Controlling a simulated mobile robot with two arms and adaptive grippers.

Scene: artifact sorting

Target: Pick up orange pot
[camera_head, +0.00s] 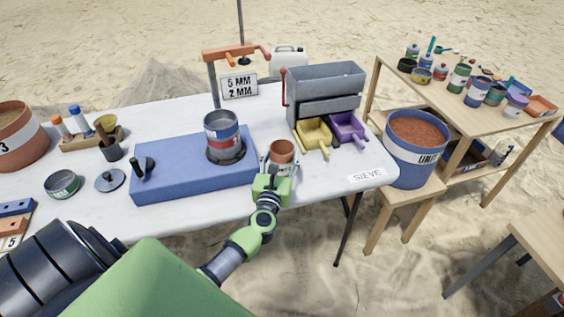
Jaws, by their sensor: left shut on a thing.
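The orange pot (282,150) is a small open-topped orange-brown cup near the front right part of the white table, just right of the blue block. My left gripper (280,163) is at the pot, with its fingers on either side and shut on it. The pot looks upright. The gripper partly hides its lower part, so I cannot tell whether it touches the table. My right gripper is not in view.
A blue block (190,178) holding a can (222,137) stands just left of the pot. Behind right is a grey sieve machine (322,88) with yellow (313,136) and purple (347,130) scoops. A blue bucket (414,158) stands beyond the table's right end.

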